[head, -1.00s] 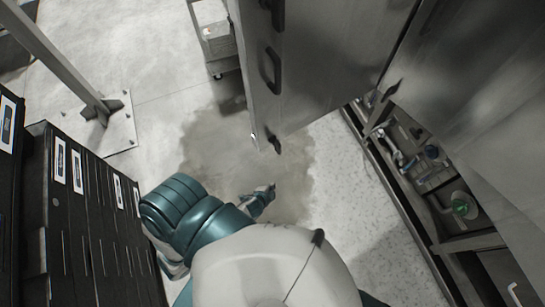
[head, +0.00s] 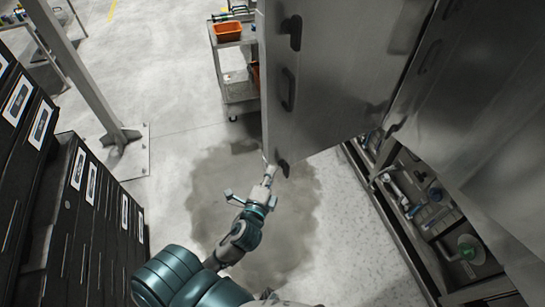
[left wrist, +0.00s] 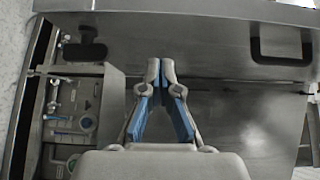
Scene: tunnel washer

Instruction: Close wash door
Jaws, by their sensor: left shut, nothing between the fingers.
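The wash door (head: 345,70) is a tall grey metal panel standing open in the head view, swung out from the machine on the right. Dark handles or latches line its free edge: an upper one (head: 292,32), a middle one (head: 289,90) and a lower one (head: 283,167). My left gripper (head: 268,175) is shut and empty, close beside the door's lower corner; whether it touches is unclear. In the left wrist view its fingertips (left wrist: 160,68) meet in front of a grey metal panel (left wrist: 210,40). My right gripper is out of view.
Black labelled cabinets (head: 75,200) stand close on the left. A grey post (head: 85,75) and a cart (head: 237,75) with an orange bin (head: 228,32) stand farther back. An open bay with pipes (head: 430,215) is at the right. The wet-stained floor (head: 215,190) is clear.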

